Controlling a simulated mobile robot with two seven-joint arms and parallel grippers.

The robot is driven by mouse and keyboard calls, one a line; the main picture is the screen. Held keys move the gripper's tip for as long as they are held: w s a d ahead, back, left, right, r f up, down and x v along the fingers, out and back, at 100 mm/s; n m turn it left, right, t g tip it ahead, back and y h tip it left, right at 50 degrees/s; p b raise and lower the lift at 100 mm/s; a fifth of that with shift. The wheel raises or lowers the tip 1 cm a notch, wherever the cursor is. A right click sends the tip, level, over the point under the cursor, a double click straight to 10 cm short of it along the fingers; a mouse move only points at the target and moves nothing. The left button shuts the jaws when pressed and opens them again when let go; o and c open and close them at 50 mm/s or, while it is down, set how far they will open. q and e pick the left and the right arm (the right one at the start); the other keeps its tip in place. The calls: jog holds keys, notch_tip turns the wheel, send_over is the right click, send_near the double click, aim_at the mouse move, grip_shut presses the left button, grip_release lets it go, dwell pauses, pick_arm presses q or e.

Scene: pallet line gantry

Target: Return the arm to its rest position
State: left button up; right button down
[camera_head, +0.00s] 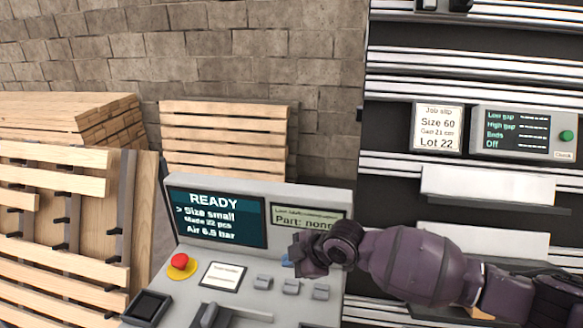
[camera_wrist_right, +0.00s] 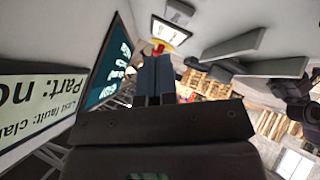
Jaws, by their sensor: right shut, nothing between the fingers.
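My right arm comes in from the right in the head view and reaches across the front of a grey control console (camera_head: 330,195). My right gripper (camera_head: 287,260) is at the arm's left end, in front of the console, just below the "Part: none" display (camera_head: 308,217). In the right wrist view the gripper fingers (camera_wrist_right: 153,78) lie together with nothing between them. I cannot tell whether the fingertips touch the console.
The console has a READY screen (camera_head: 216,214), a red stop button (camera_head: 180,262) and several grey switches. Wooden pallets (camera_head: 225,140) stand at the left and behind. A rail frame at the right carries a "Lot 22" card (camera_head: 437,128) and a panel with a green button (camera_head: 566,135).

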notch_tip(320, 180, up, 9)
jog(key=w+a+m+t+y, duration=0.2)
jog(key=m+t+y, duration=0.1)
jog(key=m+t, duration=0.1)
jog(key=s+d+f+m+t+h, duration=0.3)
jog(key=s+d+f+m, duration=0.25)
jog(key=d, duration=0.45)
jog(key=s+d+f+m+t+h, duration=0.45)
jog(key=d+f+m, duration=0.2)
jog(key=d, duration=0.35)
jog(key=s+d+f+m+g+h, duration=0.2)
jog(key=s+d+f, duration=0.3)
jog(key=s, duration=0.5)
jog(key=s+d+f+m+g+h, duration=0.1)
jog(key=s+d+f, duration=0.3)
jog(key=s+f, duration=0.5)
jog(key=shift+s+d+f+m+g+h, duration=0.15)
jog(key=shift+s+d+m+g+h, duration=0.25)
jog(key=shift+s+g, duration=0.25)
jog(key=shift+w+a, duration=0.1)
